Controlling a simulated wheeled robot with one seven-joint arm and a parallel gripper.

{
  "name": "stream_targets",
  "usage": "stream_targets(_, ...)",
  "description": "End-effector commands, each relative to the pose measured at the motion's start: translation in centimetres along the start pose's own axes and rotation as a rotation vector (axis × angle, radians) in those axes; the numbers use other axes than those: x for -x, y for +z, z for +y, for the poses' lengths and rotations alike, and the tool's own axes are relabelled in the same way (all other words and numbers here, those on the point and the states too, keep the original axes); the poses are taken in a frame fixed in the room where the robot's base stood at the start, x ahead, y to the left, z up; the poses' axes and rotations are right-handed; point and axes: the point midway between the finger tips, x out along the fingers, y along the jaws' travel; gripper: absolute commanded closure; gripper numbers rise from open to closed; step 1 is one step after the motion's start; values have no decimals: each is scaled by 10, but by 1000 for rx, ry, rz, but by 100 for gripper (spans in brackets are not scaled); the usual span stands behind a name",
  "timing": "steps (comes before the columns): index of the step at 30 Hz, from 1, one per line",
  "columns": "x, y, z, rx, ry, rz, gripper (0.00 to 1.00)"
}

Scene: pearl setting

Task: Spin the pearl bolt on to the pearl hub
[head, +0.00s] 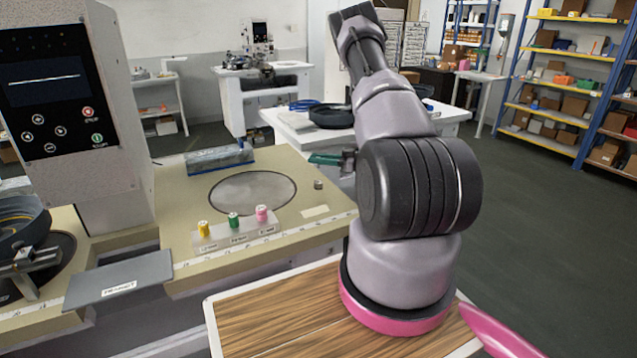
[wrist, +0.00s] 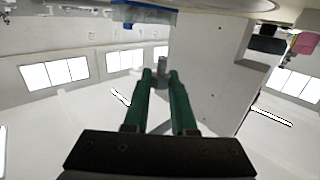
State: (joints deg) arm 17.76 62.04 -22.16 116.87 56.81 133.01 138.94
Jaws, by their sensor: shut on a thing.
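My gripper (head: 325,159) reaches over the far right edge of the beige machine bed in the head view, with its green fingers pointing left. In the wrist view my gripper (wrist: 160,76) is shut on a small grey cylindrical piece, which I take as the pearl bolt (wrist: 161,64). A narrower part of it sticks out past the fingertips. A short grey stud, which looks like the pearl hub (head: 318,184), stands on the bed below the fingers and apart from them. In the head view the held piece is too small to make out.
The beige bed (head: 185,240) carries a grey round plate (head: 253,193), a blue-edged block (head: 219,159) and a rack (head: 236,235) with yellow, green and pink pieces. A tall control housing (head: 55,90) stands at left. A grey labelled plate (head: 118,279) lies in front.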

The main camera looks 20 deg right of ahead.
Motion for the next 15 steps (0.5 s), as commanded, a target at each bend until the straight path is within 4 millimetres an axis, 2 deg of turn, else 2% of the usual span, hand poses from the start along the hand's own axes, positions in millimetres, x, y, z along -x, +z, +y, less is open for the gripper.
stream_targets(1,0,11,0,-3,0,-1,100)
stream_targets(3,0,21,0,-1,1,-1,100)
stream_targets(10,-2,39,0,-2,0,-1,100)
stream_targets(15,-3,64,0,-1,1,-1,100)
